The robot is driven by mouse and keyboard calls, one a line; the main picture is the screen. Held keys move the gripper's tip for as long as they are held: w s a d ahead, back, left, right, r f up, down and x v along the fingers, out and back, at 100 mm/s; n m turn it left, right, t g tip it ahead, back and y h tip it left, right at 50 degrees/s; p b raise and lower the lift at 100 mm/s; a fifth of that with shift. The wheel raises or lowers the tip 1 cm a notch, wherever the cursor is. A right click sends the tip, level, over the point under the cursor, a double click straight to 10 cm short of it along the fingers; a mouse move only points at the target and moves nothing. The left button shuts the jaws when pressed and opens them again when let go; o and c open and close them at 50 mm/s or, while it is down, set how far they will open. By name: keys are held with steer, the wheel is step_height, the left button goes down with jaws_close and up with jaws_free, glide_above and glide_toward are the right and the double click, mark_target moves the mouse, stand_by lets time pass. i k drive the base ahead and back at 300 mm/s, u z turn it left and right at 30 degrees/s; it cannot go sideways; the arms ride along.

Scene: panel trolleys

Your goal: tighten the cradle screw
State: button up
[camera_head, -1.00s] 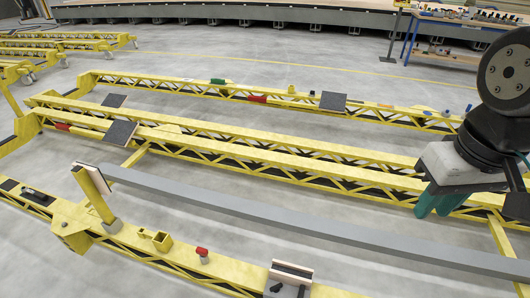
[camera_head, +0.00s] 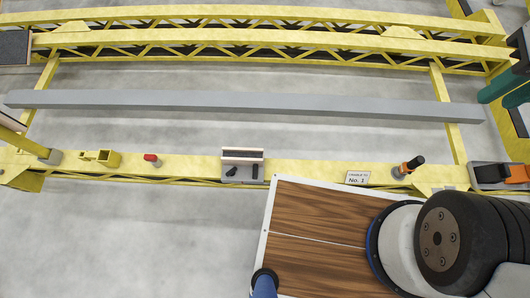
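The cradle (camera_head: 242,165) is a small grey block on the yellow near beam, with an upright slot lined with pale strips. Two small black parts, seemingly the screw (camera_head: 255,172) and a lever (camera_head: 231,172), show on its near face; I cannot tell how tight the screw is. My gripper (camera_head: 491,104) shows at the right edge as two green fingers. They look slightly apart with nothing between them. It is far right of the cradle and beyond the near beam, partly cut off by the picture edge.
A long grey bar (camera_head: 240,104) spans behind the near beam (camera_head: 310,170). The beam carries a red-topped peg (camera_head: 152,160), a small yellow bracket (camera_head: 100,157), a number sign (camera_head: 357,177), an orange-and-black clamp (camera_head: 408,167) and another clamp (camera_head: 497,174). Bare floor lies front left.

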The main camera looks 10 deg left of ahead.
mark_target(232, 172)
steer(key=z, duration=0.7)
steer(key=k, duration=0.9)
steer(key=u, duration=1.6)
steer(key=i, duration=0.5)
